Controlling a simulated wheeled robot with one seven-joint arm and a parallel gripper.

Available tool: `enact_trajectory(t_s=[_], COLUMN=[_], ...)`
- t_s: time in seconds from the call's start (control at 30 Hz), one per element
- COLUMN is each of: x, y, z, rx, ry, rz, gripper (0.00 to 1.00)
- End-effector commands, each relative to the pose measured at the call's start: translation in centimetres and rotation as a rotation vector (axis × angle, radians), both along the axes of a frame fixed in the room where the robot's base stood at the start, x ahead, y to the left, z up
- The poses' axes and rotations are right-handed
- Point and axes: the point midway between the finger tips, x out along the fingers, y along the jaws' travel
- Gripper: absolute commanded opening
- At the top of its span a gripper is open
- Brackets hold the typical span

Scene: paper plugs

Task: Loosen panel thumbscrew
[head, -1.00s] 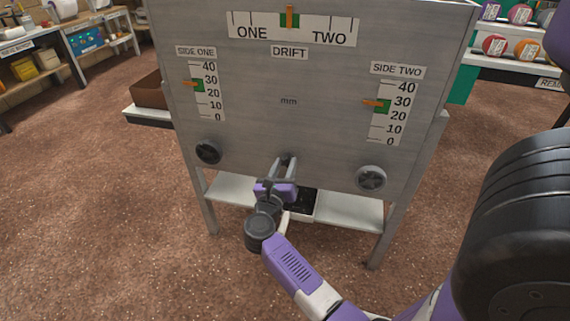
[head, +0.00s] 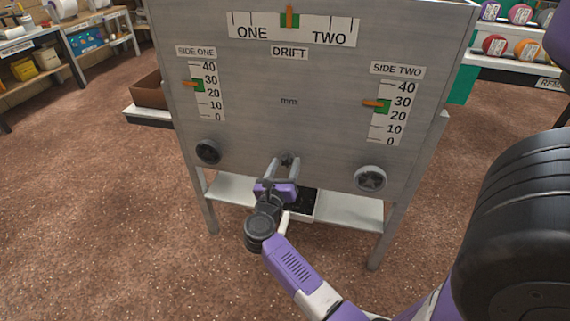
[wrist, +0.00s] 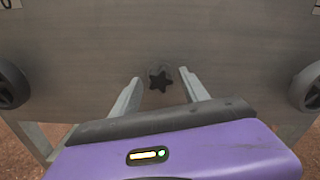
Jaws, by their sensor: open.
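The panel thumbscrew (head: 286,158) is a small dark star-shaped knob low in the middle of the grey panel (head: 240,125). In the wrist view the thumbscrew (wrist: 159,79) shows just beyond the fingertips, between their lines. My gripper (head: 284,162) is open and empty, with one finger on each side of the thumbscrew's line. In the wrist view my gripper (wrist: 160,80) has its fingers apart, and neither visibly touches the knob. How far the tips stand from the panel is hard to tell.
A dark knob (head: 209,151) sits at the panel's lower left and a grey knob (head: 370,178) at its lower right. Gauges for side one (head: 208,92) and side two (head: 390,112) have orange pointers near 30. A dark tray (head: 302,203) lies on the shelf below.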

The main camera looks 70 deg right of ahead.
Motion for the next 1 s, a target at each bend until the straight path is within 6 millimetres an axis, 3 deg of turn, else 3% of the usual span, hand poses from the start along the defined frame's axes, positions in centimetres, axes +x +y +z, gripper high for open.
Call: enact_trajectory(t_s=[0.37, 1.0], x=[0.0, -0.3], y=[0.4, 4.0], z=[0.0, 0.0], rx=[0.0, 0.0], ry=[0.001, 0.0], rz=[0.001, 0.0], gripper=[0.53, 0.53])
